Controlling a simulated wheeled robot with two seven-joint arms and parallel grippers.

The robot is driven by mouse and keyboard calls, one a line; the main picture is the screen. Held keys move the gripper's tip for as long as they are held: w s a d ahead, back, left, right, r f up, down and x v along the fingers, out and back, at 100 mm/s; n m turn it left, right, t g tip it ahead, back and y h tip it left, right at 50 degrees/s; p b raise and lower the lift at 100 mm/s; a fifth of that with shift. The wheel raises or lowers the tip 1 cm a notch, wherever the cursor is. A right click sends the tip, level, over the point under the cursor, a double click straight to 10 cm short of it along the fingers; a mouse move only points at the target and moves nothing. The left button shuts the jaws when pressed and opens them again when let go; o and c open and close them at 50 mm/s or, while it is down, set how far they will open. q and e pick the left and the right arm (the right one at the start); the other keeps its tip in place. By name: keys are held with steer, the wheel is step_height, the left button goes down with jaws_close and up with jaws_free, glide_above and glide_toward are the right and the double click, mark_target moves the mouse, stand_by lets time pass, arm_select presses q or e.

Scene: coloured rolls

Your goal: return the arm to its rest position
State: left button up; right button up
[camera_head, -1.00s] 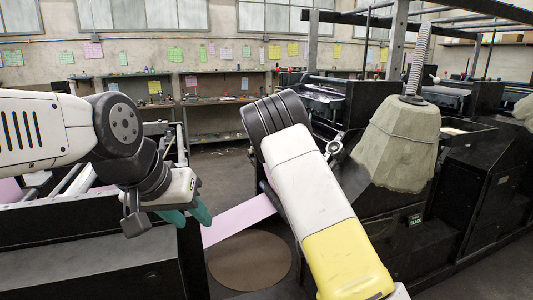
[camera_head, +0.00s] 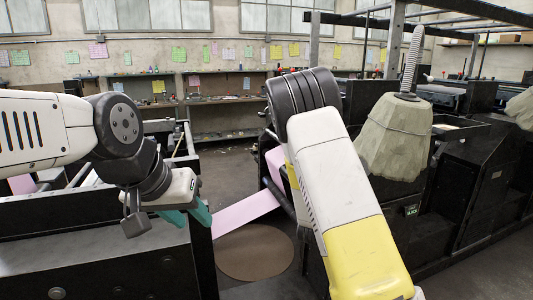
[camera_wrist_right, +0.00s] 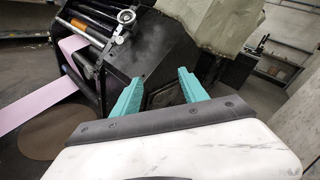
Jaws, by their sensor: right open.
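My left gripper (camera_head: 189,216) hangs at the left of the head view, its teal fingers pointing down and right above the dark machine. Whether its fingers are apart is not clear. My right arm (camera_head: 340,190) rises from the bottom right of the head view; its gripper is hidden there. In the right wrist view my right gripper (camera_wrist_right: 160,92) is open, its two teal fingers wide apart with nothing between them. A dark machine side lies beyond the fingers.
A pink sheet (camera_head: 247,213) runs between the machines, and it also shows in the right wrist view (camera_wrist_right: 38,97). A round brown disc (camera_head: 255,252) lies on the floor. A grey covered hopper (camera_head: 395,138) stands right of my right arm. Workbenches line the back wall.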

steer(key=s+d+r+m+g+h, duration=0.1)
steer(key=s+d+r+m+g, duration=0.1)
steer(key=s+d+m+g, duration=0.3)
steer(key=s+d+r+m+g, duration=0.1)
steer(key=s+d+m+g, duration=0.1)
steer(key=s+m, duration=0.6)
steer(key=s+d+r+m+g+h, duration=0.1)
steer(key=s+d+r+m+g, duration=0.1)
steer(key=s+d+m+g, duration=0.3)
steer(key=s+a+m+y, duration=0.6)
steer(key=s+a+m, duration=0.3)
steer(key=s+a+r+m+t+y, duration=0.2)
steer(key=a+r+m+y, duration=0.1)
steer(key=a, duration=0.4)
steer(key=s+a+r+m+t+y, duration=0.2)
steer(key=s+a+r+m+y, duration=0.1)
steer(key=a+r, duration=0.3)
steer(key=shift+a+r+m+y, duration=0.25)
steer(key=shift+a+m+y, duration=0.1)
steer(key=shift+m+y, duration=0.25)
steer(key=shift+c, duration=0.4)
